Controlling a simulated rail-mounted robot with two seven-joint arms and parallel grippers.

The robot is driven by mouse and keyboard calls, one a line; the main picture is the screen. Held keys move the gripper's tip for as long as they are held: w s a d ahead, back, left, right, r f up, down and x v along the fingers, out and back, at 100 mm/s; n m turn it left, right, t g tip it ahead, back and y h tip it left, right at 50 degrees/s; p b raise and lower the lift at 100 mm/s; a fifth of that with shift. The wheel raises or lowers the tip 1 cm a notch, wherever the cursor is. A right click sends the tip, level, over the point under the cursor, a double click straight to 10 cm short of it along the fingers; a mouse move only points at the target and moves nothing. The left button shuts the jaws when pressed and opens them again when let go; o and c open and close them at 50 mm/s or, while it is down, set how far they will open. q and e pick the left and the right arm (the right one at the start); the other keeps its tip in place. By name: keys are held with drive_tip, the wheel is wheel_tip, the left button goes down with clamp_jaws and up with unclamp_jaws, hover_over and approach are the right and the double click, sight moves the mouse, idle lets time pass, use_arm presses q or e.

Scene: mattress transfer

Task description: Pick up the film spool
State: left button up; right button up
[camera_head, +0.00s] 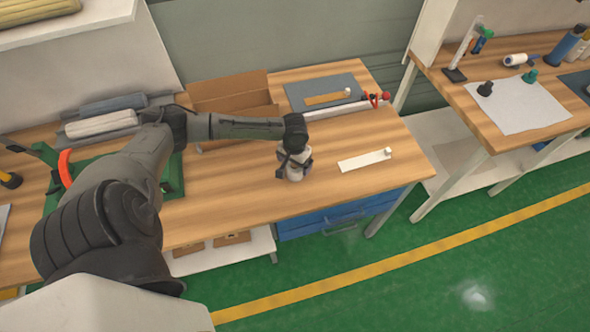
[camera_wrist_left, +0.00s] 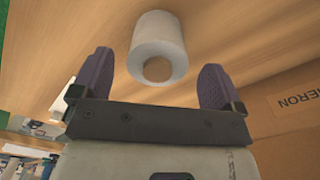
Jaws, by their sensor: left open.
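The film spool (camera_wrist_left: 160,36) is a white roll with a hollow core. In the left wrist view it stands on the wooden tabletop at the top middle, between the two fingers but beyond their tips. My left gripper (camera_wrist_left: 157,80) is open, with its purple-grey fingers spread to either side of the spool. In the head view my left gripper (camera_head: 294,172) points down over the table, and the pale spool (camera_head: 295,173) shows between its fingers, partly hidden by them. My right gripper is not in the pictures.
The wooden table (camera_head: 230,190) has a cardboard box (camera_head: 232,95) behind my left arm. A white strip (camera_head: 364,161) lies to the right of the gripper. A grey mat (camera_head: 322,92) is at the back.

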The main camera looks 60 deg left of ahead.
sight(295, 166)
use_arm(q)
wheel_tip(295, 166, down, 4)
drive_tip(key=shift+d+f+b, duration=0.15)
drive_tip(key=shift+f+b, duration=0.05)
drive_tip(key=shift+b, duration=0.2)
drive_tip(key=c, duration=1.1)
drive_tip(key=shift+r, duration=0.1)
